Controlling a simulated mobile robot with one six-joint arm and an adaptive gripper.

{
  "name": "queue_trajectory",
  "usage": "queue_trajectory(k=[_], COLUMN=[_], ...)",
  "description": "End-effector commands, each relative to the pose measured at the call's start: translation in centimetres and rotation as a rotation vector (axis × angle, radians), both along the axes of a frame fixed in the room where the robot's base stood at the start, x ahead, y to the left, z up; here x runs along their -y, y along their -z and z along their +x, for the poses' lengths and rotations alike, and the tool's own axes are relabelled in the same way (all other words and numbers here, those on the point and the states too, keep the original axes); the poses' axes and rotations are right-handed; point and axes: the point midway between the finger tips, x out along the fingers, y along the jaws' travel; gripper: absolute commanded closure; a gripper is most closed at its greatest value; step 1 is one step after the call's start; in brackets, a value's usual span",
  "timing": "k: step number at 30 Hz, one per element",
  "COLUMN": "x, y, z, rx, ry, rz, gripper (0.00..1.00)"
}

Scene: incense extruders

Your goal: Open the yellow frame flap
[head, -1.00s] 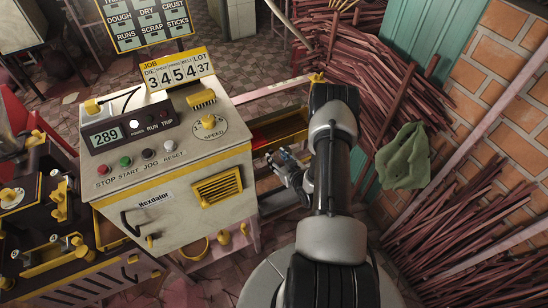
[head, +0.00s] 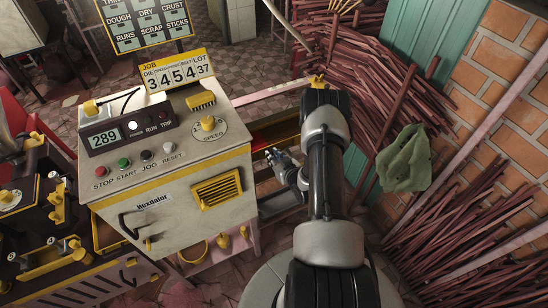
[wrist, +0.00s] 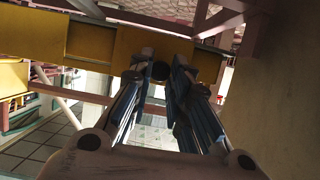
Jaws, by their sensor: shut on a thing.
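In the head view my gripper (head: 273,158) sits just right of the control cabinet, below a yellow-edged tray with a red inside (head: 287,128). The flap itself is hidden by the cabinet and my arm there. I cannot tell how far the flap stands open.
The Hexdalor control cabinet (head: 168,200) stands close left of my gripper. Bundles of dark red sticks (head: 375,75) lean behind and to the right of my arm. A green cloth (head: 405,160) hangs on the right. Pink frame bars (wrist: 212,20) run near the flap.

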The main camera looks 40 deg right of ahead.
Motion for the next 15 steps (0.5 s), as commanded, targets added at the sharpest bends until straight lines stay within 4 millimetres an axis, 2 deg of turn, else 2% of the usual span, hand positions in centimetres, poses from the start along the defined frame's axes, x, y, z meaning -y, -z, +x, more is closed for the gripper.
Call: queue_trajectory(k=[6,15], x=[-0.01,-0.04], y=[0.01,0.29], z=[0.0,-0.13], rx=[0.0,0.018], ry=[0.0,0.0], rz=[0.0,-0.003], gripper=[1.0,1.0])
